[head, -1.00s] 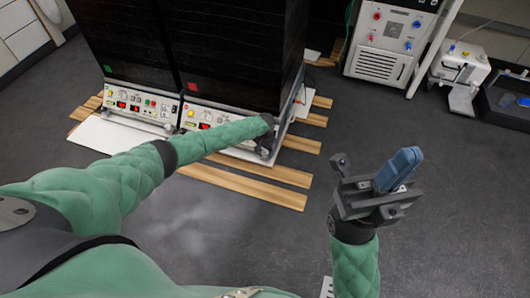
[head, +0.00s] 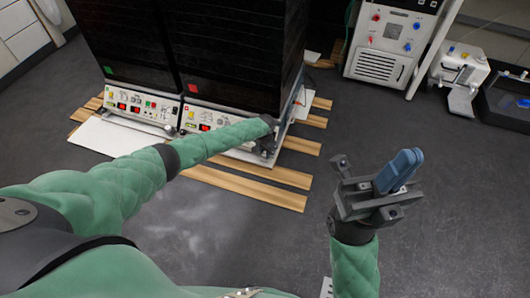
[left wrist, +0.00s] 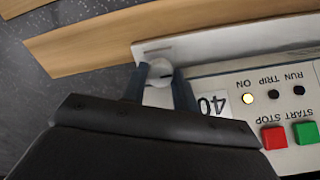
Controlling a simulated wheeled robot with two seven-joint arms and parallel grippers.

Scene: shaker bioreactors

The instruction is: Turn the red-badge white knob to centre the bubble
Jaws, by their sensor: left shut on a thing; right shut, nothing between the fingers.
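The red badge (head: 191,87) is on the right-hand black shaker unit (head: 235,55), above its white control panel (head: 207,118). A white round knob (left wrist: 160,72) shows in the left wrist view, low at the panel's edge. My left gripper (left wrist: 160,88) is shut on this knob, one dark finger on each side. In the head view my left gripper (head: 268,142) is at the right unit's front right corner, and the arm hides part of the panel. I cannot make out the bubble. My right gripper (head: 400,170) is shut and empty, its blue fingers together, over open floor.
The panel beside the knob has a red button (left wrist: 274,137), a green button (left wrist: 306,132) and a lit lamp (left wrist: 247,98). Wooden slats (head: 245,185) lie under the units. A white cooling unit (head: 390,45) stands at the back right. The middle floor is clear.

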